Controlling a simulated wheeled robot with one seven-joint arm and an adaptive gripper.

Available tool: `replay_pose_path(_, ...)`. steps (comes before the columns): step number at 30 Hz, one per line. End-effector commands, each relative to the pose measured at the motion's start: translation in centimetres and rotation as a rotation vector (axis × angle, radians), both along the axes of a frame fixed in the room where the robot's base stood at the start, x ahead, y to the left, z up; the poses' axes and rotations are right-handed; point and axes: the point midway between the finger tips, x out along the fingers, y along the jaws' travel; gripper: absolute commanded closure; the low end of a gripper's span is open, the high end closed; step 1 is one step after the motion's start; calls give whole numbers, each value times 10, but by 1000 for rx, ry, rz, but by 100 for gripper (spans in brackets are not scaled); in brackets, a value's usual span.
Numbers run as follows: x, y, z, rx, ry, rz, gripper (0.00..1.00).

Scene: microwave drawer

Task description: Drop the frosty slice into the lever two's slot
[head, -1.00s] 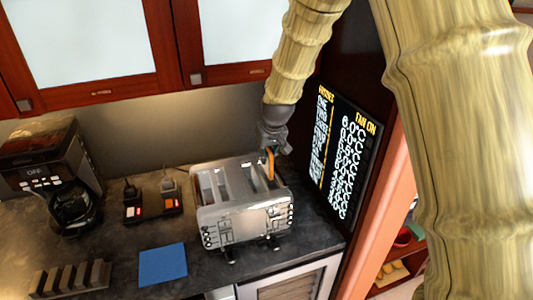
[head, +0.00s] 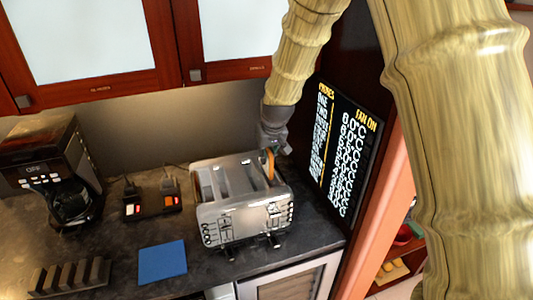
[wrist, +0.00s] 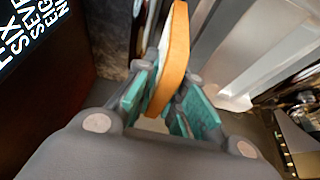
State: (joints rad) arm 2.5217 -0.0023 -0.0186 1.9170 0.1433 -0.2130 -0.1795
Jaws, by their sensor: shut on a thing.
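The slice (head: 270,166), with an orange-brown crust, stands on edge at the right end of the silver toaster (head: 243,218). My gripper (head: 271,148) is above that end and shut on the slice. In the wrist view the slice (wrist: 173,62) is between the teal finger pads of my gripper (wrist: 165,95), beside the toaster's metal top (wrist: 232,50). Its lower edge seems to be at the rightmost slot, but I cannot tell how deep it is. The toaster has several slots and two dark levers (head: 273,241) low on its front. Frost on the slice cannot be made out.
A coffee maker (head: 65,185) stands at the left, with a power strip (head: 152,207) between it and the toaster. A blue mat (head: 162,262) and a dark slotted rack (head: 70,277) lie in front. A lettered board (head: 342,150) is close to the right of my gripper.

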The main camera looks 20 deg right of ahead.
Motion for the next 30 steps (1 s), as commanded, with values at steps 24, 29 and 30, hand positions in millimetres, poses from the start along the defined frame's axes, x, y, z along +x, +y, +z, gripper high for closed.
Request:
replay_pose_path(24, 0, 0, -16, 0, 1, 0, 100)
replay_pose_path(29, 0, 0, -19, 0, 1, 0, 100)
replay_pose_path(30, 0, 0, -20, 0, 1, 0, 100)
